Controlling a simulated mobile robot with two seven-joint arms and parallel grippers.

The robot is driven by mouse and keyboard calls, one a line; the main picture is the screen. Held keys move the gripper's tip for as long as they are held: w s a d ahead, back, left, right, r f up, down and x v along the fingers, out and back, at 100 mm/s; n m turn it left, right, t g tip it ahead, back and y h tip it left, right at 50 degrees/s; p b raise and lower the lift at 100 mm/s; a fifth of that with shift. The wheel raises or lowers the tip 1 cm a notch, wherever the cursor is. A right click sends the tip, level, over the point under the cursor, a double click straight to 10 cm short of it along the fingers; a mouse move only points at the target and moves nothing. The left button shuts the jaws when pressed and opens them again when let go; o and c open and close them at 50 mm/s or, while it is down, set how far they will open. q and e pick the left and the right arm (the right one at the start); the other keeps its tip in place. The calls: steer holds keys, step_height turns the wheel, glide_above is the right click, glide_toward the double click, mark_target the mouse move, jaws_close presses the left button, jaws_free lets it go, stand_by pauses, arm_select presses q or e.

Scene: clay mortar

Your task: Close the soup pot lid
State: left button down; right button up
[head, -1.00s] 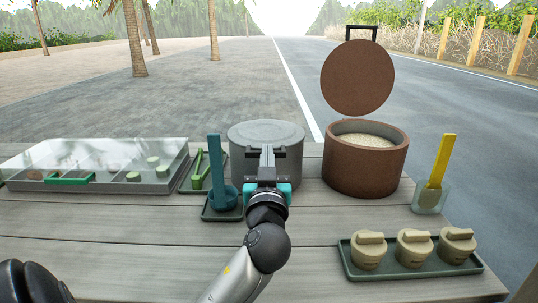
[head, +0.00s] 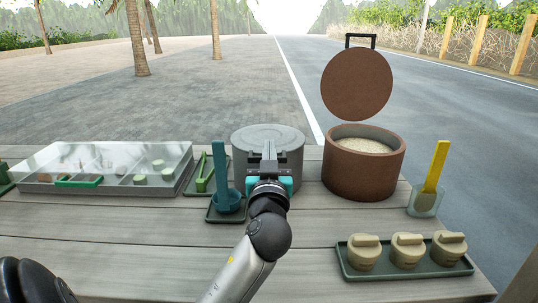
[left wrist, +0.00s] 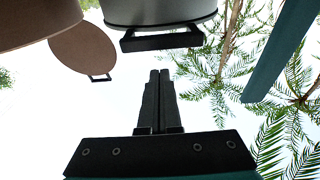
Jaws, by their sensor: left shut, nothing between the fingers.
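A grey round pot (head: 285,170) stands at the middle of the table's far side. Its flat grey lid (head: 268,135) lies level on top, and no gap shows. My left gripper (head: 268,148) is shut and empty in front of the pot, covering part of its front and rim. In the left wrist view the closed fingers (left wrist: 160,76) point toward the grey pot (left wrist: 160,12) and its black handle (left wrist: 161,39), apart from it. To the right a brown pot (head: 362,176) holds pale grain. Its brown lid (head: 356,86) stands raised behind it. My right gripper is not in view.
A clear-lidded case (head: 105,168) and a small tray with green tongs (head: 204,175) are at left. A blue ladle (head: 220,170) stands close left of my gripper. A yellow paddle (head: 436,166) and a tray of beige jars (head: 407,252) are at right. The front table is mostly clear.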

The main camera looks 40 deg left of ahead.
arm_select(q)
steer(key=s+d+f+b, duration=0.1)
steer(key=s+d+f, duration=0.4)
steer(key=s, duration=0.1)
steer(key=shift+b, duration=0.3)
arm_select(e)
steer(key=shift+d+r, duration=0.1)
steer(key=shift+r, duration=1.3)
